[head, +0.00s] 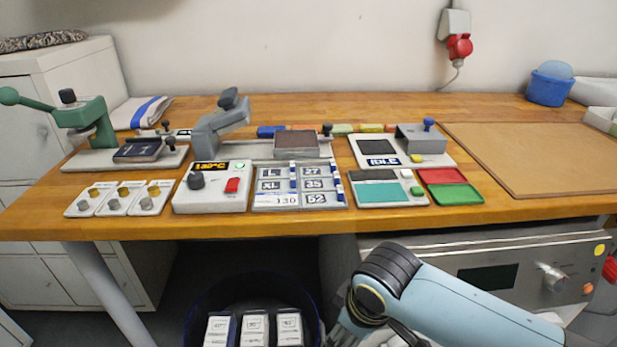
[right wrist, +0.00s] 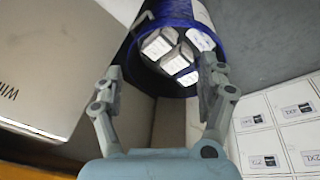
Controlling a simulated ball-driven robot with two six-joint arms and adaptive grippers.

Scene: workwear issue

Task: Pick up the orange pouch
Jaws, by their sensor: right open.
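I cannot clearly make out an orange pouch in either view. In the head view, a small orange-yellow item (head: 371,128) lies in a row of small coloured items at the back of the bench, partly hidden by the devices; I cannot tell whether it is the pouch. My right gripper is low in front of the bench, at the bottom edge of the head view and partly cut off. In the right wrist view my right gripper (right wrist: 160,72) is open and empty, its fingers apart, pointing toward a dark blue bin (right wrist: 165,12). My left gripper is not in view.
The bin holds several white boxes (head: 255,328). The wooden bench (head: 300,222) carries a green press (head: 95,118), a temperature box (head: 210,190), a size-label panel (head: 300,187) and red and green trays (head: 457,193). A brown board (head: 540,150) at right is clear.

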